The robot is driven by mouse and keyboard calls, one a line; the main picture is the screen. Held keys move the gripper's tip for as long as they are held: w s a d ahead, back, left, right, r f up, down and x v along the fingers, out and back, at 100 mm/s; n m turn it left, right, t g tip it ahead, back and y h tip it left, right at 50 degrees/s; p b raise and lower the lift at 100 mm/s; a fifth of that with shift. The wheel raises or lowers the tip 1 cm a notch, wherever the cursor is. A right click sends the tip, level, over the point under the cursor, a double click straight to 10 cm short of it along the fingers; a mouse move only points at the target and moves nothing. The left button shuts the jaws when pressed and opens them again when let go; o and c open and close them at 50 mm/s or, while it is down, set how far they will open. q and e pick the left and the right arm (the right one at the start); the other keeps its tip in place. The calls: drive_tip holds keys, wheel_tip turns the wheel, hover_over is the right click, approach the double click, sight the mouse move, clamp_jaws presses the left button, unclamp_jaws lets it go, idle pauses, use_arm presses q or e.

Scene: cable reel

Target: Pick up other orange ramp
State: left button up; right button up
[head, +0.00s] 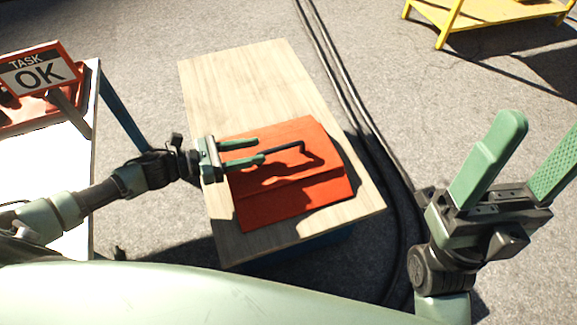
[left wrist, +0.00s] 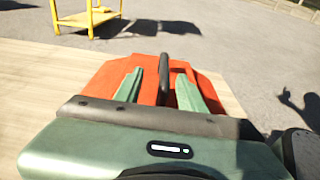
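An orange ramp (head: 300,197) lies on a wooden-topped table (head: 235,80), with a dark bar handle (head: 287,147) on its upper face. My left gripper (head: 262,151) is open over the ramp, its green fingers pointing toward the handle. In the left wrist view the handle (left wrist: 165,75) stands between the two spread fingertips (left wrist: 160,85), with the orange ramp (left wrist: 100,82) behind and below. I cannot tell whether the fingers touch the handle. My right gripper (head: 530,150) is open and empty, raised at the right, away from the ramp.
A white table (head: 70,165) at the left holds an orange-red piece (head: 85,100) and a "TASK OK" sign (head: 38,70). Dark cables (head: 340,85) run along the floor right of the wooden table. A yellow stand (head: 450,25) is at the upper right.

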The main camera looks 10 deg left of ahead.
sight(280, 150)
use_arm(q)
drive_tip(key=b+x, duration=0.1)
drive_tip(key=x, duration=0.2)
drive_tip(key=b+x, duration=0.1)
drive_tip(key=x, duration=0.3)
drive_tip(key=shift+s+d+f, duration=0.2)
drive_tip(key=shift+d+f, duration=0.05)
drive_tip(key=shift+d, duration=0.15)
clamp_jaws()
idle(0.9)
drive_tip(key=shift+r, duration=0.2)
